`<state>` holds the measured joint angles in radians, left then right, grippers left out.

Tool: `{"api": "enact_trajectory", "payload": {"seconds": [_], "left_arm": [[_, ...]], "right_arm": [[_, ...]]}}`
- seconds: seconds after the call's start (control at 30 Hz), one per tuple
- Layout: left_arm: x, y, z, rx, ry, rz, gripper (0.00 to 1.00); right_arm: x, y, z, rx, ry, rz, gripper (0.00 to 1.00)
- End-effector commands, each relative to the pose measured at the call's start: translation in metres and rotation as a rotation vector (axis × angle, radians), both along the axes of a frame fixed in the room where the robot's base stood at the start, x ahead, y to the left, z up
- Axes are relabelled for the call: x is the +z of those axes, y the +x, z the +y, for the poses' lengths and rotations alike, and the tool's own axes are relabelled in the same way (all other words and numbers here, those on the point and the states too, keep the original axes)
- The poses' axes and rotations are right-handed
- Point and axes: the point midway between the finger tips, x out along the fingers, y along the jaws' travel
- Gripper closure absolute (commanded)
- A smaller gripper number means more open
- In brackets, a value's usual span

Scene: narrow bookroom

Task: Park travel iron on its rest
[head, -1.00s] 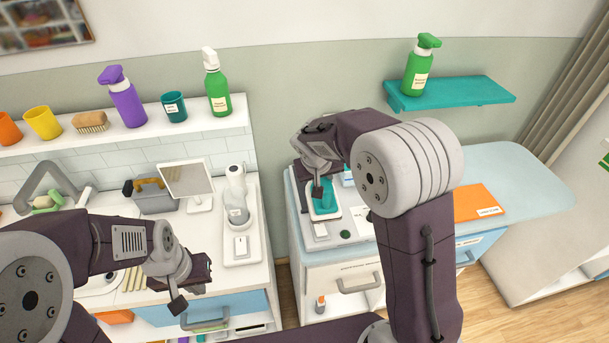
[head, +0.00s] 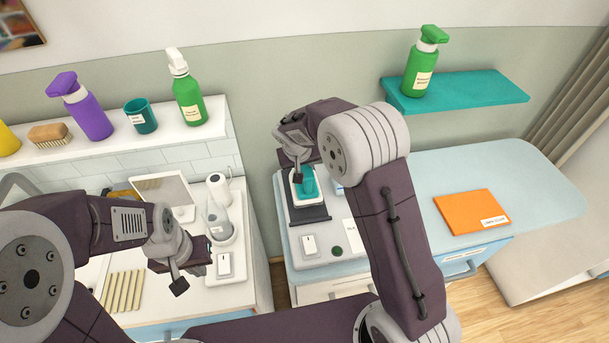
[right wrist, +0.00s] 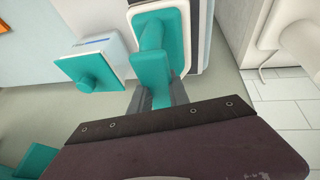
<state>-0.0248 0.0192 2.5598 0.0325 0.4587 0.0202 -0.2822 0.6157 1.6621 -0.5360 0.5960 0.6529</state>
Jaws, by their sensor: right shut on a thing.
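The travel iron (head: 310,182) is teal with a white-edged base. My right gripper (head: 299,168) is at its upper end in the head view. In the right wrist view the iron's teal handle (right wrist: 153,62) runs down between the fingers of my right gripper (right wrist: 158,98), which is shut on it. A dark grey flat pad (head: 310,213), seemingly the rest, lies under and in front of the iron. I cannot tell whether the iron touches it. My left gripper (head: 190,271) hangs over the left counter; its jaw opening is unclear.
A teal shelf (head: 460,92) with a green bottle (head: 425,62) is above. The left counter holds a mirror (head: 163,192) and white appliance (head: 218,220).

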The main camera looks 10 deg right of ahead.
Motion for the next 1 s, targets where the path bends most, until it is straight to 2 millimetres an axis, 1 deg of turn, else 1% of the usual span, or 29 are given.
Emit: {"api": "enact_trajectory", "payload": {"seconds": [0.07, 0.17, 0.23, 0.3, 0.5, 0.6, 0.63, 0.67, 0.7, 1.0], "left_arm": [[0.000, 0.000, 0.000, 0.000, 0.000, 0.000, 1.00], [0.001, 0.000, 0.000, 0.000, 0.000, 0.000, 1.00], [0.001, 0.000, 0.000, 0.000, 0.000, 0.000, 1.00], [0.001, 0.000, 0.000, 0.000, 0.000, 0.000, 1.00], [0.000, 0.000, 0.000, 0.000, 0.000, 0.000, 1.00], [-0.004, 0.000, 0.000, 0.000, 0.000, 0.000, 1.00], [-0.002, 0.000, 0.000, 0.000, 0.000, 0.000, 1.00], [-0.002, 0.000, 0.000, 0.000, 0.000, 0.000, 1.00], [-0.002, 0.000, 0.000, 0.000, 0.000, 0.000, 1.00], [0.000, 0.000, 0.000, 0.000, 0.000, 0.000, 1.00]], "right_arm": [[-0.008, -0.001, 0.000, -0.001, 0.000, 0.003, 1.00], [-0.026, -0.001, 0.000, 0.001, -0.002, 0.004, 1.00], [-0.034, -0.001, 0.000, 0.001, 0.000, 0.002, 1.00], [-0.037, 0.000, 0.000, 0.000, 0.001, 0.000, 1.00], [-0.036, 0.000, 0.000, 0.000, 0.001, -0.001, 1.00], [-0.040, 0.000, 0.000, 0.000, 0.001, -0.001, 1.00], [-0.039, -0.001, 0.000, 0.000, 0.001, 0.001, 0.70], [-0.039, -0.001, 0.000, 0.000, 0.001, 0.001, 0.62], [-0.038, -0.001, 0.000, 0.000, 0.001, 0.001, 0.57], [-0.037, -0.001, 0.000, 0.000, 0.001, 0.001, 0.57]]}}
